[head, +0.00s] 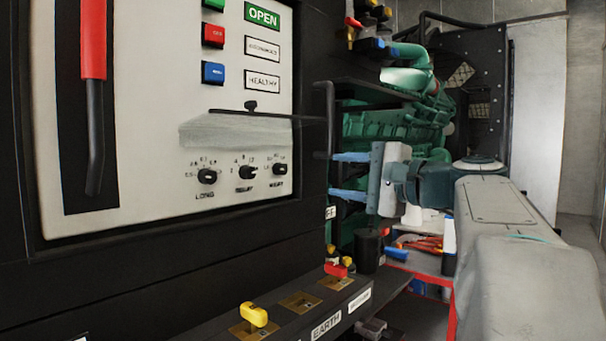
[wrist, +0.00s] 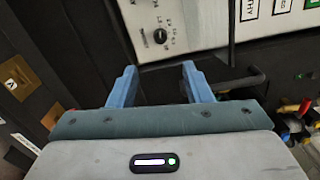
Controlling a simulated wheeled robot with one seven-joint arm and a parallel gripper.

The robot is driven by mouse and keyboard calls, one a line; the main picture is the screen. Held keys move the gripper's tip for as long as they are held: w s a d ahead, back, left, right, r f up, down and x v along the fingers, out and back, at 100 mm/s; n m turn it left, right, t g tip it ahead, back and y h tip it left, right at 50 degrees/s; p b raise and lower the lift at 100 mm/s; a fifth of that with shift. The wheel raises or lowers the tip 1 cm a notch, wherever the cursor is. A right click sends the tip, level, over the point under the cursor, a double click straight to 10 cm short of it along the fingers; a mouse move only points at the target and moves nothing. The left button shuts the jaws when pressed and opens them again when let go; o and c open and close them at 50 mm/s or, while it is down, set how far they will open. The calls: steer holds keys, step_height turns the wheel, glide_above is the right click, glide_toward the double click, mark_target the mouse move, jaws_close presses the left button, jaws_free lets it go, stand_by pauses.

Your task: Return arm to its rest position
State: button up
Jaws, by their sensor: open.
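My gripper (head: 350,175) is at the middle right of the head view, in front of the right edge of the dark switchgear panel. Its two blue fingers point left and are apart with nothing between them. In the wrist view my gripper (wrist: 160,85) shows both blue fingers spread and empty, with a dark panel surface and a black rotary knob (wrist: 160,36) beyond them. My grey arm reaches in from the lower right of the head view.
The white control panel (head: 150,200) has a red-topped lever (head: 93,60), push buttons and several knobs. A black handle (head: 326,120) juts out near my fingers. Below is a ledge with a yellow key (head: 254,314) and a red key (head: 336,270). A green engine (head: 395,125) stands behind.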

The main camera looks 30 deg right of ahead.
stand_by(0.4)
steer(key=a+f+n+g+p, duration=0.6)
steer(key=a+f+g+p, duration=0.4)
steer(key=a+f, duration=0.5)
steer(key=s+a+f+n+g+h+p, duration=0.2)
steer(key=s+f+n+h+p, duration=0.1)
steer(key=s, duration=0.3)
steer(key=s+a+f+n+g+h+p, duration=0.2)
steer(key=s+a+f+n+h+p, duration=0.1)
steer(key=s+f+n+p, duration=0.2)
steer(key=shift+s+a+f+n+p, duration=0.3)
steer(key=shift+s+n+p, duration=0.2)
steer(key=shift+n, duration=0.3)
